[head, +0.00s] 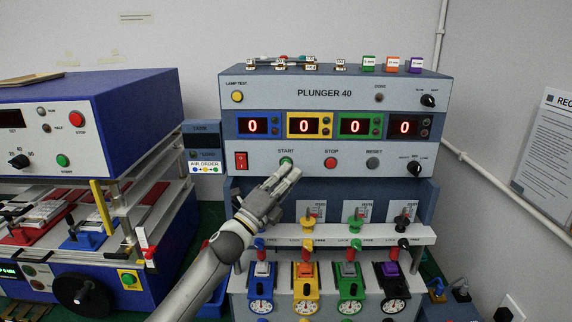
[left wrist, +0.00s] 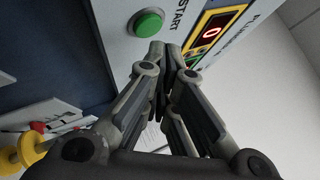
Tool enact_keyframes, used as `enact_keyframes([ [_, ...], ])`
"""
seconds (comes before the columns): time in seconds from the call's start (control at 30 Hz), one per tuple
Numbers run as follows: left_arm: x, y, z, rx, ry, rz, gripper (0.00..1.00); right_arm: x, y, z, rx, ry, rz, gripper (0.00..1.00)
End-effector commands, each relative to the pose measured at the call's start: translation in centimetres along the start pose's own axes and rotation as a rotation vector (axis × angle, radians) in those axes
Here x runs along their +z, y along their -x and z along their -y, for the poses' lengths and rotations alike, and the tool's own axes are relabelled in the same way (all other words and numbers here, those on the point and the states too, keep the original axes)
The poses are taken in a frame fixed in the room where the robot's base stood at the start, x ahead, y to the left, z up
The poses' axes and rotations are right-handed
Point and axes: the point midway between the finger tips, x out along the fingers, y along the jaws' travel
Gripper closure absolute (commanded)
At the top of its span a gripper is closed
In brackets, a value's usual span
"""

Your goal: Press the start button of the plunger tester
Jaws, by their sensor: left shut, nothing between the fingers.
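The plunger tester (head: 325,97) stands in the middle of the head view, a grey and blue cabinet marked PLUNGER 40. Its green start button (head: 286,161) is at the left of the lower panel, under the word START. My left gripper (head: 294,172) is shut and empty, with its fingertips just below and right of the button. In the left wrist view the start button (left wrist: 147,22) shows clear to the left of the closed fingertips (left wrist: 170,45). The fingertips are close to the panel; I cannot tell whether they touch it. My right gripper is not in view.
The red STOP button (head: 331,163) and grey RESET button (head: 373,163) are to the right on the same panel. A red rocker switch (head: 241,161) is to the left. Coloured plungers and dial gauges (head: 306,306) stand below. Another blue tester (head: 120,95) fills the left side.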

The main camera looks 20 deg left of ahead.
Motion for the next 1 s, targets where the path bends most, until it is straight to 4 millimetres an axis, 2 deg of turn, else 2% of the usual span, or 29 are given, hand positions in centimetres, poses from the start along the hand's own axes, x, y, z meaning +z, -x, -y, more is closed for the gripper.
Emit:
enact_keyframes([
  [1.0, 0.45, -0.59, -0.43, 0.000, -0.001, 0.000, 1.00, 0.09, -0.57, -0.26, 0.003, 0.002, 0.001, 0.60],
])
